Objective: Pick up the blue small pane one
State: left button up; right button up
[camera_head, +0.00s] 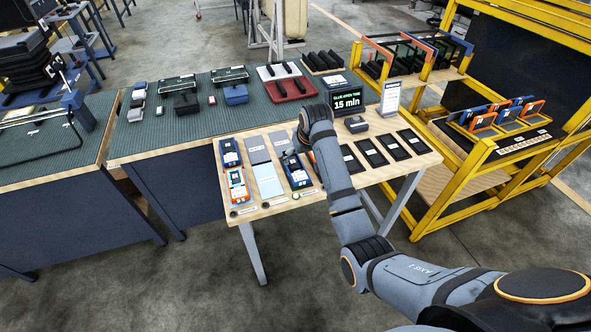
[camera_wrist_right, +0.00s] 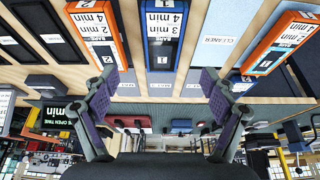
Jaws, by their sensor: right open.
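Blue-framed panes with white labels lie on the wooden table: one at the table's left (camera_head: 230,153) and one near my right arm (camera_head: 299,176). In the right wrist view a blue pane (camera_wrist_right: 163,50) with a label reading "BARE" and "4 min" lies centrally ahead, between the lines of my fingers. My left gripper is not in view.
Orange panes (camera_wrist_right: 97,30) lie beside the blue one, with a cleaner pad (camera_wrist_right: 218,38) on the other side. Dark pads (camera_head: 374,151) and a timer (camera_head: 347,101) occupy the table's right and back. A yellow trolley (camera_head: 470,180) holding upright panes stands at right.

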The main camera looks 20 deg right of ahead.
aim_at(296, 168)
jog(key=x, duration=1)
jog(key=shift+w+a+p, duration=0.3)
jog(key=shift+w, duration=0.05)
jog(key=shift+s, duration=0.1)
jog(key=c, duration=1.2)
jog(key=shift+c, duration=1)
jog(key=shift+r, duration=0.15)
